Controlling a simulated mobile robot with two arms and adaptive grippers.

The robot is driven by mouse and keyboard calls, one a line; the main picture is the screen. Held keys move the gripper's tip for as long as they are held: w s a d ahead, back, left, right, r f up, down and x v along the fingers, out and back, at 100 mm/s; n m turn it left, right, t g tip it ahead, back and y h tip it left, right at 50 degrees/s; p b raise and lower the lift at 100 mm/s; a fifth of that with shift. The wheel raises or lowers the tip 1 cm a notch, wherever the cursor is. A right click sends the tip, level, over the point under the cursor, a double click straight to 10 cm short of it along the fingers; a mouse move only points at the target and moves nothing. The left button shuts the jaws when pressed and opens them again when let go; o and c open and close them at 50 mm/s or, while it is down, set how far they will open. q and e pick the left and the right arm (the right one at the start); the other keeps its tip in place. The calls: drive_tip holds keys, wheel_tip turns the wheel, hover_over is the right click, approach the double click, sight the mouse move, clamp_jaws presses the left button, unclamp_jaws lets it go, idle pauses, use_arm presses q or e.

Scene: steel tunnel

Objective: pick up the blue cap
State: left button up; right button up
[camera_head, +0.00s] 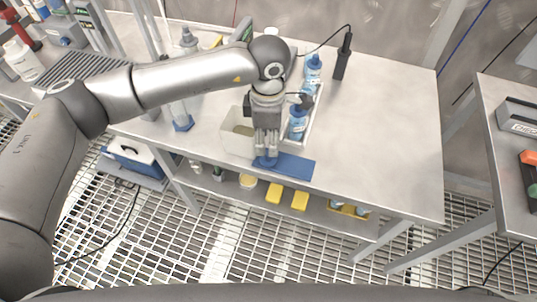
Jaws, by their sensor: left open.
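My left gripper (266,152) points down over the front edge of the white table, at the left end of a flat blue mat (296,167). Its jaws are open. A small blue piece (265,161), which looks like the blue cap, shows right at the fingertips. It blends with the mat, and I cannot tell whether the fingers touch it. The gripper partly hides that spot. My right gripper is not in view.
A cream bin (236,141) stands just left of the gripper. A white tray with blue-labelled bottles (297,122) is just right of it. A black handheld device (343,57) stands farther back. The table's right side (395,130) is clear.

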use_arm(q)
drive_tip(key=shift+f+p, duration=0.5)
drive_tip(key=shift+f, duration=2.65)
drive_tip(key=c, duration=0.9)
